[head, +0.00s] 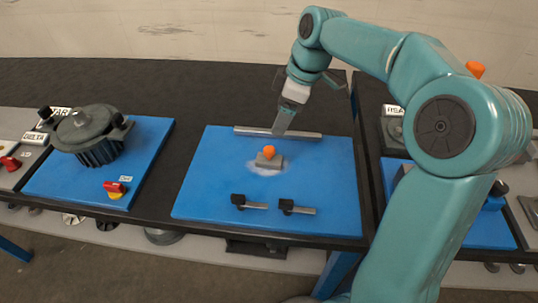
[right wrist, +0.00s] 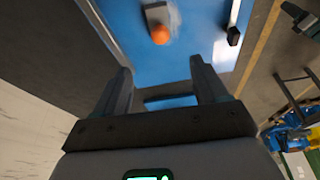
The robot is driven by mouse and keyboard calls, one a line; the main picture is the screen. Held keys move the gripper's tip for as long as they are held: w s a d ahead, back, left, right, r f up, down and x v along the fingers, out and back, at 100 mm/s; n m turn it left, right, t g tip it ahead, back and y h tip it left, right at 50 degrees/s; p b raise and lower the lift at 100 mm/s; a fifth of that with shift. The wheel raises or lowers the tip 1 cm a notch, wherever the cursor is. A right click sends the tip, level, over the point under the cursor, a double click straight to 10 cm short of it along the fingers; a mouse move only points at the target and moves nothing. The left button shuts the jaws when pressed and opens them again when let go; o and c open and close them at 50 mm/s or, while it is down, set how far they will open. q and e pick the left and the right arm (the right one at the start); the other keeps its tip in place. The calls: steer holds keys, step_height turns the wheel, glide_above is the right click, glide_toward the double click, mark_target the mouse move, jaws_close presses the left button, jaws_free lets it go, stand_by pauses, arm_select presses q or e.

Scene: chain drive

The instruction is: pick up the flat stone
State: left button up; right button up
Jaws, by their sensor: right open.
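The flat stone (head: 273,164) is a small grey slab with an orange knob (head: 269,151) on it. It lies on a pale smudge in the middle of the blue mat (head: 205,185). In the right wrist view the grey slab (right wrist: 155,13) and orange knob show at the top, beyond the fingertips. My right gripper (head: 283,122) is above and behind the stone, near the long metal bar, apart from the stone. In the right wrist view its two fingers (right wrist: 160,77) are spread with nothing between them. My left gripper is not in view.
A long grey bar (head: 300,135) lies along the mat's back edge. Two black-ended clamps (head: 252,204) (head: 297,208) lie in front of the stone. A dark motor (head: 88,135) and a red-yellow switch (head: 116,189) sit on the left mat. Blue mat around the stone is clear.

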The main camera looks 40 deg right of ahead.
mark_target(270, 148)
steer(key=x, duration=0.8)
steer(key=shift+s, duration=0.1)
steer(key=shift+a+f, duration=0.25)
steer(key=shift+f, duration=0.25)
steer(key=x, duration=0.5)
steer(key=shift+d+f, duration=0.15)
steer(key=shift+d, duration=0.05)
steer(key=c, duration=1.2)
